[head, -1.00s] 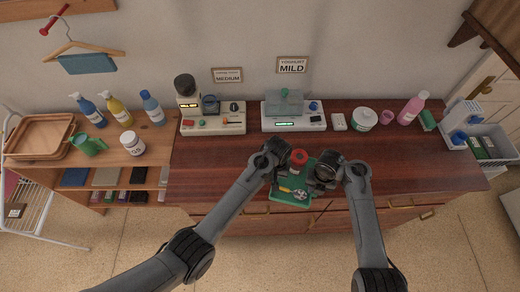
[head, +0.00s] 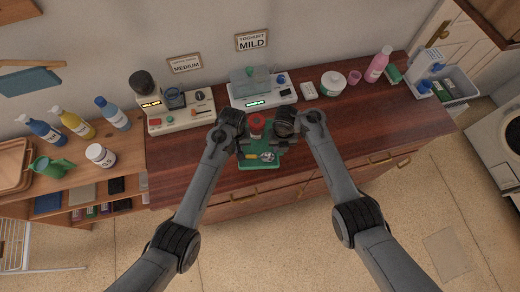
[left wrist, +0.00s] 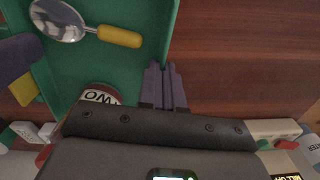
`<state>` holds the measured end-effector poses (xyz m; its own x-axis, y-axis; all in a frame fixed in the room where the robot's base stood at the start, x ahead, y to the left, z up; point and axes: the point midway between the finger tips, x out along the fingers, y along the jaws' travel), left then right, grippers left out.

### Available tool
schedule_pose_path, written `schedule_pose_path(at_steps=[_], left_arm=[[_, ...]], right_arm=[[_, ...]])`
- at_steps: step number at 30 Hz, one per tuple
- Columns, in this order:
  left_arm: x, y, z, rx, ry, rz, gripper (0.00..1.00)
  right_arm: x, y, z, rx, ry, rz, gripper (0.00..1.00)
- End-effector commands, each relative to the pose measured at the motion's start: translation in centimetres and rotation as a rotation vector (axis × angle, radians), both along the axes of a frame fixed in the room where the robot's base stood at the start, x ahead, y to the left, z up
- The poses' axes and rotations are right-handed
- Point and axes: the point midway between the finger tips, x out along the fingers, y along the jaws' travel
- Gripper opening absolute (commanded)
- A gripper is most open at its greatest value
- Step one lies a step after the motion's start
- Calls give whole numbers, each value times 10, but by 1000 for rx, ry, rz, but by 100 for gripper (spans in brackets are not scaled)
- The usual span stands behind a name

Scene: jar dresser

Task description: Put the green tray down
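The green tray (head: 259,163) is over the front middle of the dark red-brown dresser top, in front of the white machine. A red-lidded jar (head: 256,123) and a metal spoon-like tool with a yellow handle (left wrist: 118,36) are in it. My left gripper (head: 240,147) is at the tray's left side. In the left wrist view its fingers (left wrist: 165,88) are close together at the tray's rim, seemingly shut on it. My right gripper (head: 279,144) is at the right side; its fingertips are hard to see. Whether the tray touches the dresser top cannot be told.
The white machine (head: 262,105) stands close behind the tray, under the MILD sign. A cream machine (head: 182,122) is at the back left. A white tub (head: 332,83) and a pink bottle (head: 378,64) stand back right. The dresser top (head: 345,120) is clear right of the tray.

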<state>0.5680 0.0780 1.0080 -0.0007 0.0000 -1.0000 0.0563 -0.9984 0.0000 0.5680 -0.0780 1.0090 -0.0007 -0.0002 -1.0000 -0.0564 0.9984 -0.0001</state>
Motion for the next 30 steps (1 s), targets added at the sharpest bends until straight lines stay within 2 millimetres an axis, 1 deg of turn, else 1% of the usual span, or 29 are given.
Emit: schedule_pose_path(at_steps=[11, 29, 30], left_arm=[[1, 0, -13, -1, -2, -1, 0], [0, 0, -49, -1, -2, -1, 0], [0, 0, -46, 0, 0, -1, 10]], right_arm=[[1, 1, -13, 1, -4, -1, 0], [1, 1, -48, 1, -3, -1, 0], [1, 0, -46, 1, -2, -1, 31]])
